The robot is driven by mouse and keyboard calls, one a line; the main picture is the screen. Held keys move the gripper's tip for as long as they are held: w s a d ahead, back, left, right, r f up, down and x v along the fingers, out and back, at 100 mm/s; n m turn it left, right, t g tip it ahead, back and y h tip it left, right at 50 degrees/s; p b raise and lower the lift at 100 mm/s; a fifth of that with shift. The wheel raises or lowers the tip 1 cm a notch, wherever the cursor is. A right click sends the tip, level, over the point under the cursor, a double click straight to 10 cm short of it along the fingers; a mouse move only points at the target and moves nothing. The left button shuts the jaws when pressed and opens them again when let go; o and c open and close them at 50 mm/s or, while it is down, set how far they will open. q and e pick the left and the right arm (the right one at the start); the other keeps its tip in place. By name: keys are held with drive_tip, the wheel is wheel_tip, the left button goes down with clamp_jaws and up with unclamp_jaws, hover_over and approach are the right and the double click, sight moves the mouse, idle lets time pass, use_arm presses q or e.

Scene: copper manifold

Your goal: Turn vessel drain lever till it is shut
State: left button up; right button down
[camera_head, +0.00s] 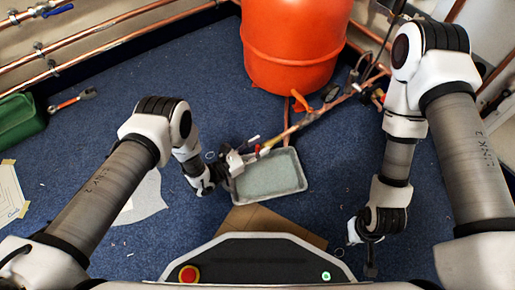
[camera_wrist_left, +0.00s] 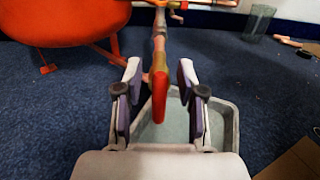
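The orange vessel (camera_head: 290,45) stands at the back; its lower part shows at the upper left of the left wrist view (camera_wrist_left: 60,20). A copper pipe with fittings (camera_head: 310,118) runs from beside it towards my left gripper. A red lever (camera_wrist_left: 159,96) on this pipe's near end lies lengthwise between the fingers of my left gripper (camera_wrist_left: 160,72). The fingers are apart, with a gap on both sides of the lever. In the head view my left gripper (camera_head: 246,156) is at the pipe's end, above the tray. My right gripper (camera_head: 370,258) hangs low at the right, its fingers unclear.
A grey tray (camera_head: 303,184) holding pale liquid or a pale surface lies under the pipe's end. Cardboard (camera_head: 285,226) lies in front of it. A green box (camera_head: 20,118) and wall pipes (camera_head: 90,50) are at the left.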

use_arm(q)
clamp_jaws()
drive_tip(key=shift+r, duration=0.1)
drive_tip(key=shift+s+d+f+m+p, duration=0.35)
drive_tip(key=shift+m+p, duration=1.4)
drive_tip(key=shift+m, duration=1.3)
drive_tip(key=shift+s+d+f+m+p, duration=0.2)
drive_tip(key=shift+s+f+m+p, duration=0.3)
drive_tip(key=shift+m+p, duration=1.95)
drive_tip(key=shift+s+d+f+m+p, duration=0.25)
drive_tip(key=shift+f+m+p, duration=0.6)
drive_tip(key=shift+m, duration=2.85)
drive_tip(key=shift+r, duration=0.2)
unclamp_jaws()
